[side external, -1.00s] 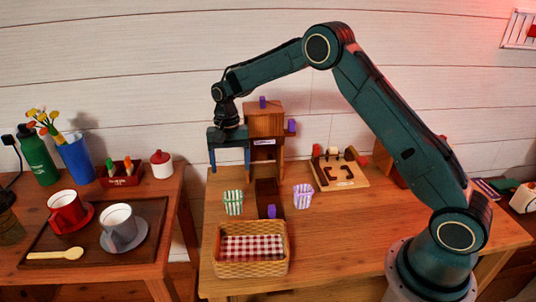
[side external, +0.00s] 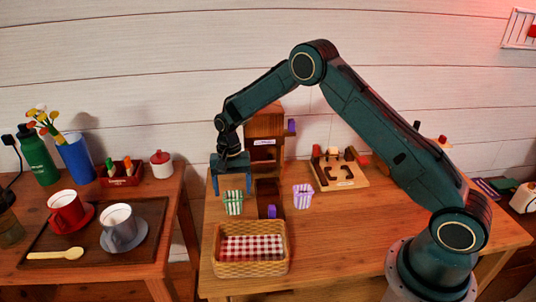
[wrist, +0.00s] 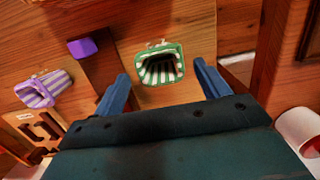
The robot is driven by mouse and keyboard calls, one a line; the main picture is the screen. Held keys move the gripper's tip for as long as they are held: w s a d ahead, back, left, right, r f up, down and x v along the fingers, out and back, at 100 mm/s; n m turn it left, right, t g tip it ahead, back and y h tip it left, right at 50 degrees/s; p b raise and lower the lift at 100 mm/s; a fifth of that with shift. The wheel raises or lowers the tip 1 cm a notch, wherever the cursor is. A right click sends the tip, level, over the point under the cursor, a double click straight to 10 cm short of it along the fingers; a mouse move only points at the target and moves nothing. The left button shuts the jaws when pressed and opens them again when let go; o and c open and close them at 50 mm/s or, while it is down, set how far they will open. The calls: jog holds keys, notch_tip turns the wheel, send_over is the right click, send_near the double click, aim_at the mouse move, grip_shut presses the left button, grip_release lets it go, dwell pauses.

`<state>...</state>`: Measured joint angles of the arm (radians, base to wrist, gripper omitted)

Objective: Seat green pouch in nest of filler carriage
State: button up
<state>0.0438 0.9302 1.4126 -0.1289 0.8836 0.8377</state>
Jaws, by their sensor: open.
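The green-and-white striped pouch (side external: 233,206) stands on the table, left of the wooden filler (side external: 264,125). It also shows open-mouthed in the wrist view (wrist: 160,72), between the fingers. My gripper (side external: 232,189) is open and empty, with its blue fingers just above and to either side of the pouch. I cannot tell whether they touch it. A dark brown part with a purple knob (side external: 271,211) extends in front of the filler and looks like the carriage (side external: 266,188). Its nest is not clearly visible.
A purple striped pouch (side external: 303,196) stands right of the carriage. A wicker basket with checked cloth (side external: 252,270) is in front. A wooden board with dark shapes (side external: 338,170) lies behind right.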

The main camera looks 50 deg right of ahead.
aim_at(233, 196)
jog(key=shift+s+a+f, duration=0.1)
jog(key=shift+f, duration=0.85)
jog(key=shift+s+a+f, duration=0.1)
jog(key=shift+f, duration=0.8)
jog(key=c, duration=1.1)
jog(key=shift+o, duration=0.2)
jog(key=shift+r, duration=0.15)
notch_tip(233, 196, up, 20)
jog(key=shift+d+f, duration=0.1)
jog(key=shift+f, duration=0.1)
jog(key=s+d+f+n, duration=0.3)
jog(key=s+f+n, duration=0.1)
jog(key=s+f, duration=0.2)
jog(key=s+d+f+n+h, duration=0.1)
jog(key=s+d+f+n, duration=0.3)
jog(key=s+f+n, duration=0.1)
jog(key=shift+s+d+f, duration=0.2)
jog(key=shift+s+f, duration=0.35)
jog(key=shift+s, duration=0.55)
